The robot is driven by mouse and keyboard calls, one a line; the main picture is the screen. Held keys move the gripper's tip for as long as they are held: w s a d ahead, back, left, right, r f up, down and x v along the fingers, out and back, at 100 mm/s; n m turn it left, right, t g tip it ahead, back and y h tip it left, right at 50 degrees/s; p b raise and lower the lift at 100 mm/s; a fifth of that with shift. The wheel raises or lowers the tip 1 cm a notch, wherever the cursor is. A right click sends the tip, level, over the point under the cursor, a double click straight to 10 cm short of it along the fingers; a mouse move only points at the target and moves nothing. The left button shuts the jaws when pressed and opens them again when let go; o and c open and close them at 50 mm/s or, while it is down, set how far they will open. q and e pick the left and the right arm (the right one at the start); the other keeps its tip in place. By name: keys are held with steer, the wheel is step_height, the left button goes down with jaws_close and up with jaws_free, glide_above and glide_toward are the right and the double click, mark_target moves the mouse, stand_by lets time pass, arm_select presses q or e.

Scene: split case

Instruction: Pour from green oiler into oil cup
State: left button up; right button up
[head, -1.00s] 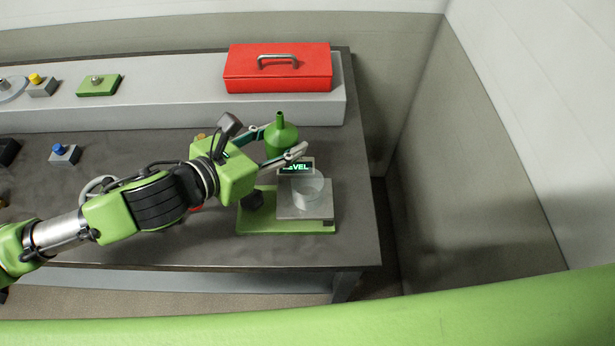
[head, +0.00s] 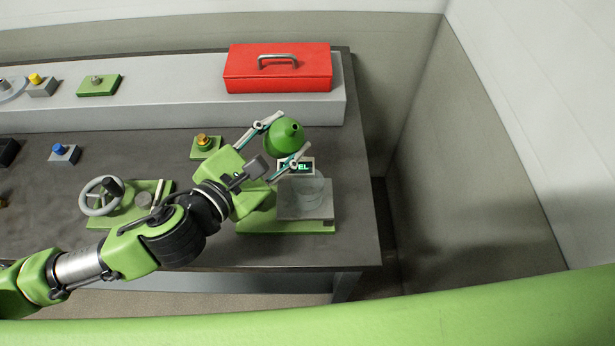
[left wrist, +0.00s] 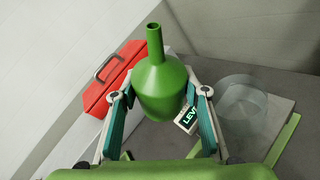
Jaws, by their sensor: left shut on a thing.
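The green oiler (head: 284,139) is held between the fingers of my left gripper (head: 272,140), up above the bench. In the left wrist view the oiler (left wrist: 161,88) has its narrow spout pointing up, and my gripper fingers (left wrist: 160,105) close on both sides of its body. In the head view the spout tilts toward the camera. The clear oil cup (head: 309,188) stands on a grey plate in front of and to the right of the oiler. It also shows in the left wrist view (left wrist: 242,104), apart from the oiler. My right gripper is not in view.
A "LEVEL" display (head: 297,166) stands just behind the cup, partly hidden by my finger. A red toolbox (head: 277,75) sits on the raised grey shelf (head: 180,105). The bench's right end is clear.

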arm_select(q)
steer(key=shift+s+d+m+t, duration=0.1)
steer(key=shift+s+m+t, duration=0.1)
steer(key=shift+m+t, duration=0.2)
steer(key=shift+w+r+m+t, duration=0.15)
steer(key=shift+r+m+t, duration=0.15)
steer(key=shift+r+m, duration=0.35)
steer(key=shift+r, duration=0.1)
steer(key=shift+w+a+m+t, duration=0.2)
steer(key=shift+w+m+t, duration=0.15)
steer(key=shift+m, duration=0.4)
stand_by(1.2)
steer(key=shift+w+a+f+m+t+h, duration=0.1)
steer(key=shift+f+m+t+h, duration=0.25)
steer(key=shift+f, duration=0.6)
steer(key=shift+w+a+f+m+h, duration=0.15)
steer(key=shift+f+m, duration=0.3)
steer(key=shift+f, duration=0.45)
stand_by(0.5)
steer(key=shift+r+m+t+h, duration=0.3)
steer(key=shift+r+m+h, duration=0.1)
steer(key=shift+m, duration=0.5)
stand_by(1.7)
